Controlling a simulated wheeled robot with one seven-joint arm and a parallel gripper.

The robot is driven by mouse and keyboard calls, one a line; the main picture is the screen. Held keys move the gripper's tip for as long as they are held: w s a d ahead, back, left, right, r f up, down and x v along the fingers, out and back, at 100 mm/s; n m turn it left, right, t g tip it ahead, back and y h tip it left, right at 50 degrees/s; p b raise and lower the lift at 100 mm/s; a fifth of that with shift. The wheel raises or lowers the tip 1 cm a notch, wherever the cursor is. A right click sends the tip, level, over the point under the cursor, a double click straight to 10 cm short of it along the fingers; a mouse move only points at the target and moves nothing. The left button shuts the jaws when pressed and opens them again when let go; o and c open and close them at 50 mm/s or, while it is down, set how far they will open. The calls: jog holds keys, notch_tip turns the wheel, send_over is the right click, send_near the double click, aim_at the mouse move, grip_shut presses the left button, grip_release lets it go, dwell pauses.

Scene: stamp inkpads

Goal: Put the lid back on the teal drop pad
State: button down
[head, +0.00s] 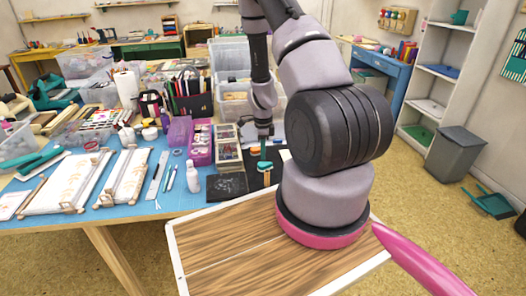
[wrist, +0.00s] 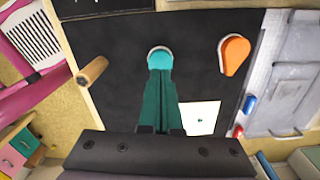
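My gripper (wrist: 161,76) points down, its dark green fingers close together with no clear gap. A round-ended teal lid (wrist: 159,57) shows right at the fingertips, and the fingers seem shut on it. A pale rim shows around its far edge; the fingers hide the rest, so I cannot tell whether the lid touches a pad below. In the head view my gripper (head: 264,157) is over the dark mat at the table's front edge, with the teal piece (head: 264,166) at its tips.
An orange drop-shaped pad (wrist: 234,53) lies right of the fingers on the black mat (wrist: 115,60). A white card (wrist: 199,117) with a small green mark lies near the gripper. A wooden cylinder (wrist: 92,71) is at the left. A white bottle (head: 193,177) stands left on the table.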

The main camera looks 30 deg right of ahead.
jog(key=shift+f, duration=1.4)
jog(key=shift+r, duration=0.15)
jog(key=shift+r, duration=3.4)
